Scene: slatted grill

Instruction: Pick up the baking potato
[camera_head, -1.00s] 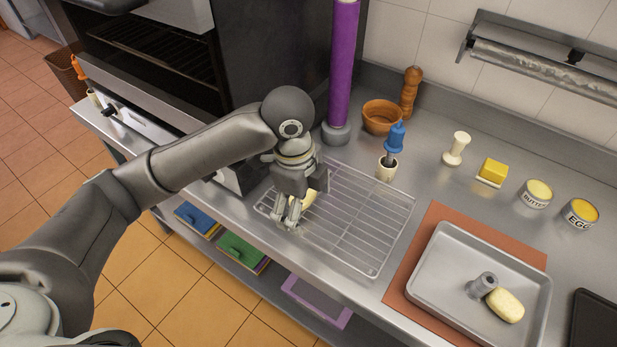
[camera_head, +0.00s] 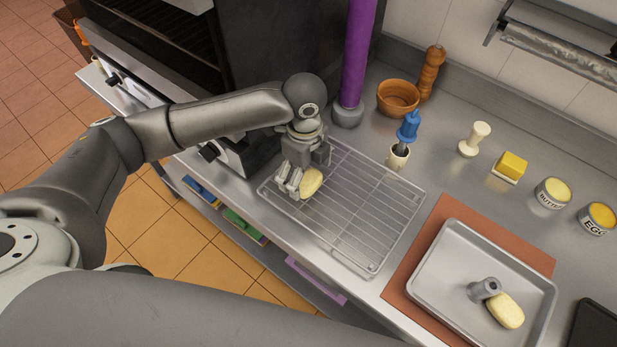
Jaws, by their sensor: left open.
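A pale yellow oval potato (camera_head: 312,182) lies on the left end of the wire rack (camera_head: 372,215). My left gripper (camera_head: 290,184) is open just to the left of the potato and very close to it. I cannot tell whether a finger touches it. A second pale yellow oval piece (camera_head: 505,310) lies in the grey metal tray (camera_head: 450,258) beside a small grey cylinder (camera_head: 487,288). My right gripper is not in view.
The tray rests on a brown mat (camera_head: 408,275). The rack's right part is bare.

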